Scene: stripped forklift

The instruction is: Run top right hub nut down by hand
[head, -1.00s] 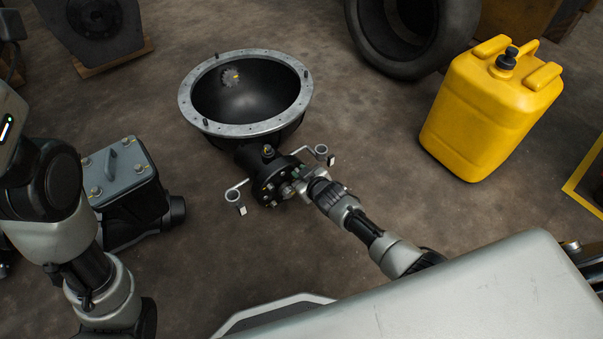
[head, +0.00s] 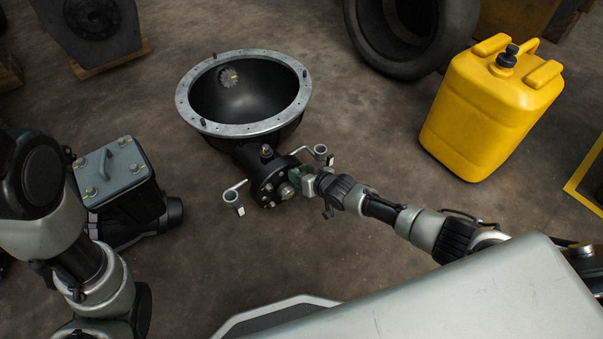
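The black hub (head: 264,183) sits at the near end of a black housing with a wide, flanged bowl (head: 250,122). Its round face carries a ring of studs or nuts around a pale centre (head: 286,190). My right gripper (head: 298,180) is at the upper right of that face, touching it or very close. Its fingertips and the top right nut are too small and covered to make out, so I cannot tell whether it grips the nut. My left arm (head: 75,260) hangs at the left; its gripper does not show.
Two grey hooked brackets (head: 233,194) flank the hub. A dark box with a grey lid (head: 112,172) stands left of it. A yellow jerrycan (head: 490,105) and a black tyre (head: 400,35) stand at the right and back. Floor around the hub is clear.

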